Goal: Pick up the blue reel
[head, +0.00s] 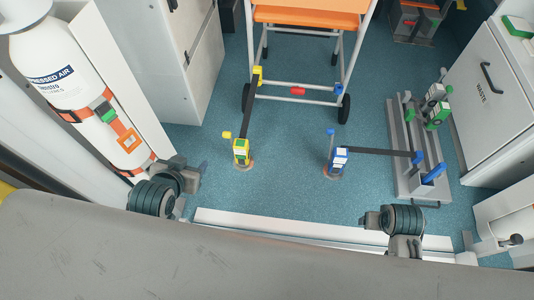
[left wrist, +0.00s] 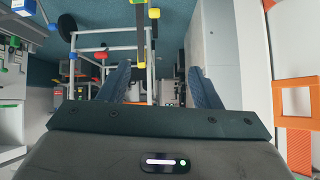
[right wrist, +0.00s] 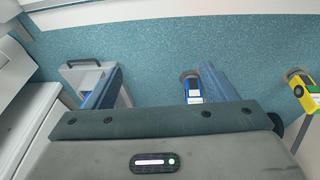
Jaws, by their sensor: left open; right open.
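The blue reel (head: 339,158) stands upright on the floor, right of centre in the head view. A dark strap runs right from it to a blue hook (head: 418,157) at the grey floor plate (head: 402,180). In the right wrist view the blue reel (right wrist: 193,90) shows beside the right-hand finger, partly hidden by my gripper. My right gripper (right wrist: 160,85) is open, with floor between its fingers. My left gripper (left wrist: 160,88) is open and empty, facing the stretcher's frame. In the head view my arms show near the front edge, the fingers not clearly.
A yellow reel (head: 240,152) stands left of the blue one, its strap running to the stretcher (head: 300,100). A compressed-air cylinder (head: 75,85) is at left, a waste cabinet (head: 490,90) at right. Green clamps (head: 438,110) sit on the floor plate. Floor between the reels is clear.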

